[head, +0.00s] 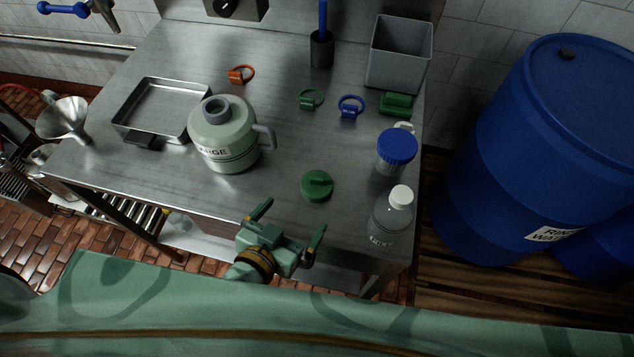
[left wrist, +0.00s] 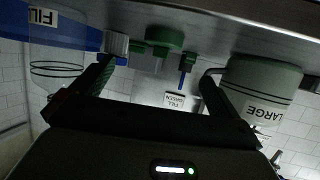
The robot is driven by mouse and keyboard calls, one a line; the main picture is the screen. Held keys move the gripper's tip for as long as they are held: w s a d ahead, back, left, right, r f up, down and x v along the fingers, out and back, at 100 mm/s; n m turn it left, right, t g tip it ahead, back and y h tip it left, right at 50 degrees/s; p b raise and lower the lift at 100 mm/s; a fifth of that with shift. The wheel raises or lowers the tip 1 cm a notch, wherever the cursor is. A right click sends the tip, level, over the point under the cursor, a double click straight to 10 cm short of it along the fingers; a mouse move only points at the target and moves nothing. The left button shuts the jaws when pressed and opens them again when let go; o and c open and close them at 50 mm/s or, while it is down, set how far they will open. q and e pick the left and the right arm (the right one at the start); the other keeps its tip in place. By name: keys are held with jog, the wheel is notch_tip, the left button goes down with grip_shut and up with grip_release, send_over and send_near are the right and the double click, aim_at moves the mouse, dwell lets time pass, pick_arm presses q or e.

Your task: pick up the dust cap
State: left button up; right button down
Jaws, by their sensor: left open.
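The dust cap appears to be the round green cap (head: 317,186) with a raised grip, lying flat near the front of the steel table. My left gripper (head: 290,221) is open and empty at the table's front edge, just in front of the cap and a little left of it, apart from it. In the left wrist view the picture is upside down; the open fingers (left wrist: 160,88) have nothing between them. A green round piece (left wrist: 164,39), likely the same cap, shows beyond them at the table surface. My right gripper is not in view.
A large pale green jug (head: 226,140) stands left of the cap. A clear white-capped bottle (head: 392,217) and a blue-lidded jar (head: 396,152) stand right. Orange (head: 240,75), green (head: 311,99) and blue (head: 350,106) ringed pieces lie behind. A metal tray (head: 160,108) sits left.

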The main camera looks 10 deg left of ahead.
aim_at(315, 186)
pick_arm(q)
jog(key=x, duration=0.6)
jog(key=shift+w+b, duration=0.1)
jog(key=shift+b, duration=0.2)
jog(key=x, duration=0.3)
jog(key=b+x, duration=0.1)
jog(key=x, duration=0.1)
jog(key=shift+w+a+f, duration=0.2)
jog(key=shift+w+f, duration=0.05)
jog(key=shift+c, duration=0.3)
jog(key=c, duration=0.9)
